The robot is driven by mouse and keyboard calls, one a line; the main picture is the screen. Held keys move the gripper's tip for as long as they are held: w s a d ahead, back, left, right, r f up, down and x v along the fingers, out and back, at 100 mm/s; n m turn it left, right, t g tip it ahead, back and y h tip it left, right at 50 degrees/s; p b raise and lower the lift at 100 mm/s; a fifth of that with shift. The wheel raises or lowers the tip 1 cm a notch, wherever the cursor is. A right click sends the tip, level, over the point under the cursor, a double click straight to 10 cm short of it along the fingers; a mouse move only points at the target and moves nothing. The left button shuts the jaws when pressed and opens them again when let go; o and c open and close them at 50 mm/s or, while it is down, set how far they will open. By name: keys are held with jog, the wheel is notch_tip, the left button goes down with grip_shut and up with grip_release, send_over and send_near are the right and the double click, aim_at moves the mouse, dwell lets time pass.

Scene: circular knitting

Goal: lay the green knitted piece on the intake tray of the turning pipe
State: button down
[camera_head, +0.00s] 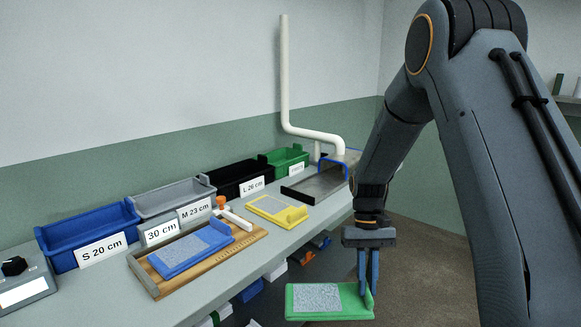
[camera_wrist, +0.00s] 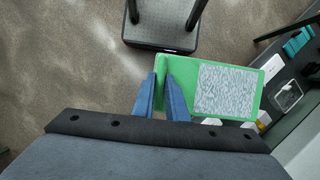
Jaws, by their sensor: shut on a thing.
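The green knitted piece (camera_head: 328,299) has a pale grey speckled patch. It hangs in the air off the front edge of the bench in the head view. My gripper (camera_head: 369,290) is shut on its right end, where a raised green edge shows. In the wrist view my gripper (camera_wrist: 163,92) pinches the left end of the green knitted piece (camera_wrist: 183,68), and floor lies below. The intake tray (camera_head: 312,187) is a dark shallow tray at the far end of the bench, below the white turning pipe (camera_head: 325,135). No piece shows on it.
Blue (camera_head: 85,232), grey (camera_head: 172,198), black (camera_head: 237,178) and green (camera_head: 287,158) bins line the wall. A blue piece (camera_head: 190,250) lies on a wooden measuring board (camera_head: 155,286). A yellow piece (camera_head: 277,209) lies on the bench near the intake tray. Shelves with items sit under the bench.

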jog(key=w+f+x, duration=0.1)
jog(key=w+x, duration=0.1)
jog(key=x, duration=1)
jog(key=shift+w+f, duration=0.1)
jog(key=shift+f, duration=0.05)
